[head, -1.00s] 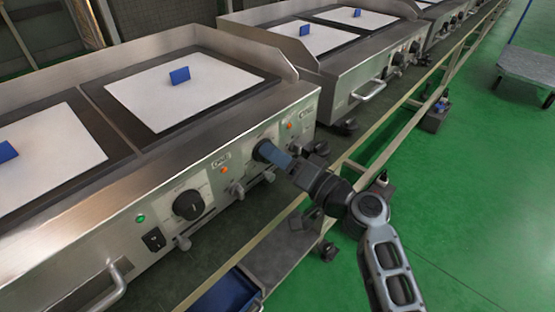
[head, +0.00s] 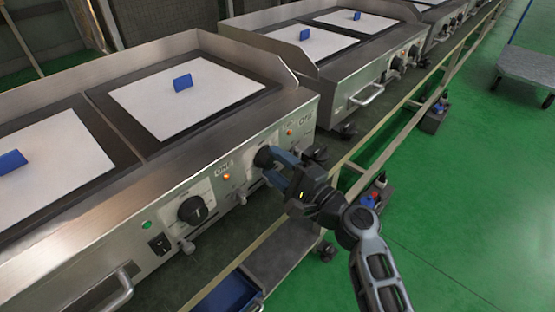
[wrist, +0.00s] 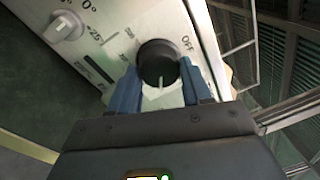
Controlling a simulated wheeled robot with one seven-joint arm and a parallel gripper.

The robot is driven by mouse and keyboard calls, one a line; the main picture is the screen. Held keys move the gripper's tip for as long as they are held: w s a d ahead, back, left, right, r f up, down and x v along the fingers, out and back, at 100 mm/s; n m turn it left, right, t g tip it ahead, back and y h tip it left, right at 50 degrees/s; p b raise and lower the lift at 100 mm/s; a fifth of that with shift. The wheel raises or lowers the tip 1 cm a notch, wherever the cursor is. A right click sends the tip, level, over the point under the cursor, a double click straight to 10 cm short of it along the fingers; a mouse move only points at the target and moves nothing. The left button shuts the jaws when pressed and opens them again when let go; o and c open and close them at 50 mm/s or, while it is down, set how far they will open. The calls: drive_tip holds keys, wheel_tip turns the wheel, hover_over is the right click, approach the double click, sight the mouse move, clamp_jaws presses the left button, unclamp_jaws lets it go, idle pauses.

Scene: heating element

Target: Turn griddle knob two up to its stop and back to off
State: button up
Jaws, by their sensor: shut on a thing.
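The black griddle knob two (head: 264,157) is the right-hand round knob on the near griddle's steel front panel. My gripper (head: 272,163) reaches it from the right and is shut on it. In the wrist view the blue fingers of my gripper (wrist: 159,72) lie on both sides of the black knob (wrist: 157,60). Its pale pointer line faces the bottom of that picture, away from the OFF mark (wrist: 187,43) at its upper right. In the head view the fingers partly hide the knob.
Another black knob (head: 192,209) sits left on the panel, beside a black switch (head: 159,244) and a green lamp (head: 146,225). An orange lamp (head: 226,176) glows between the knobs. Small grey taps stick out below the panel. A blue bin (head: 228,297) stands underneath.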

drive_tip(key=m+p, duration=0.3)
drive_tip(key=m, duration=0.2)
drive_tip(key=shift+r+h, duration=0.1)
drive_tip(key=shift+h, duration=0.2)
drive_tip(key=m+p, duration=0.3)
drive_tip(key=m, duration=0.1)
drive_tip(key=shift+m, duration=0.3)
drive_tip(key=m+p, duration=0.4)
drive_tip(key=m, duration=0.1)
drive_tip(key=shift+s+a+h+p, duration=0.1)
drive_tip(key=shift+s+h+p, duration=0.05)
drive_tip(key=shift+h+p, duration=0.25)
drive_tip(key=shift+m+p, duration=1.3)
drive_tip(key=shift+m, duration=0.7)
drive_tip(key=o, duration=1.1)
drive_tip(key=shift+c, duration=0.2)
drive_tip(key=shift+s, duration=0.1)
drive_tip(key=p+v, duration=0.1)
drive_tip(key=v, duration=0.6)
drive_tip(key=shift+s+d, duration=0.2)
drive_tip(key=shift+d, duration=0.1)
